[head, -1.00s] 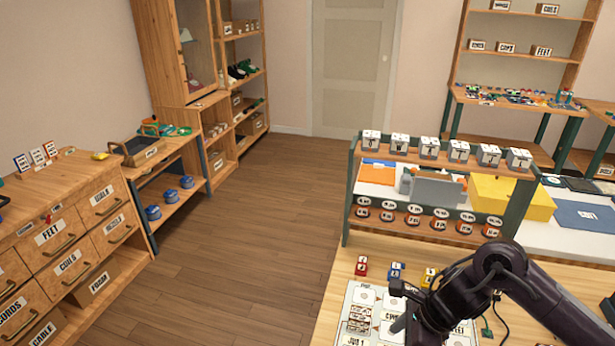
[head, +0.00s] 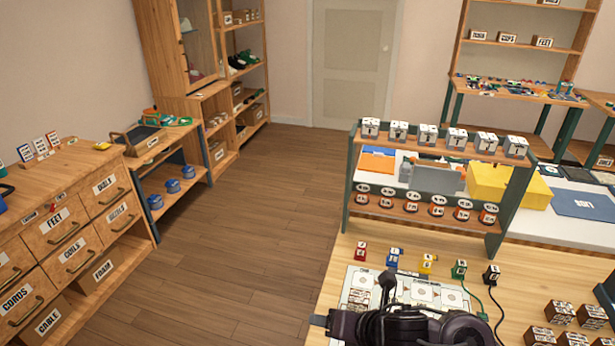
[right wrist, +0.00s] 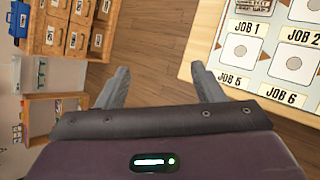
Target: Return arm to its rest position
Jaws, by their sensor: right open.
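My right arm shows low in the head view, folded over the front of the workbench and covering part of the job board (head: 446,296). Its gripper fingers cannot be made out there. In the right wrist view my right gripper (right wrist: 160,85) is open and empty, its two grey fingers apart with wooden floor behind them. The job board (right wrist: 280,50) lies on the bench at the right of that view, with JOB 1, JOB 2, JOB 5 and JOB 6 labels, apart from the fingers. My left gripper is not in view.
A two-tier rack (head: 425,205) with labelled blocks stands along the workbench (head: 535,290). Small coloured blocks and cables lie beside the board, and dark labelled blocks (head: 562,313) sit at right. A drawer cabinet (head: 80,235) stands at left. The floor (head: 245,240) between is clear.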

